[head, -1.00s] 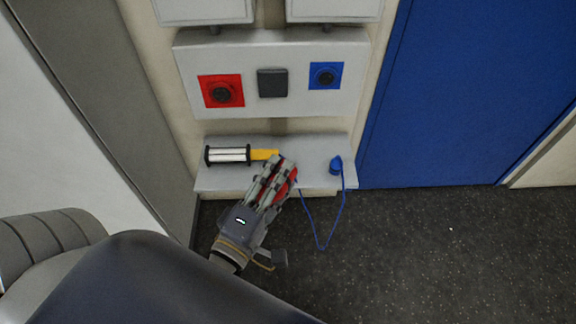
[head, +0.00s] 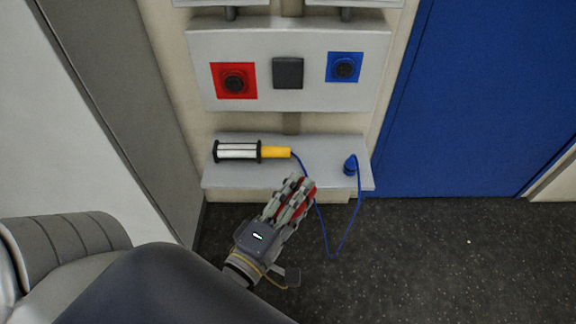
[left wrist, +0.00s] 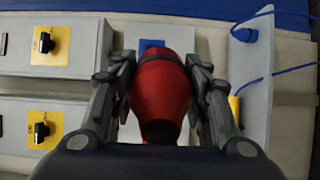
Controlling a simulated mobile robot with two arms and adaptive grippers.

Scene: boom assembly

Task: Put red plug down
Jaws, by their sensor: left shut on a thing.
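My left gripper (head: 293,196) is shut on the red plug (left wrist: 160,88). In the head view the plug shows only as red between the fingers, which are just in front of the shelf's front edge. In the left wrist view the plug fills the middle, with a finger on each side. The grey shelf (head: 320,174) holds a lamp (head: 238,151) with a yellow handle at the left and a blue plug (head: 350,165) at the right. Whether the red plug touches the shelf cannot be told. My right gripper is not in view.
Above the shelf a grey panel (head: 300,39) carries a red socket (head: 233,80), a black square and a blue socket (head: 344,67). A blue cable (head: 356,222) loops below the shelf. The shelf's middle is mostly clear.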

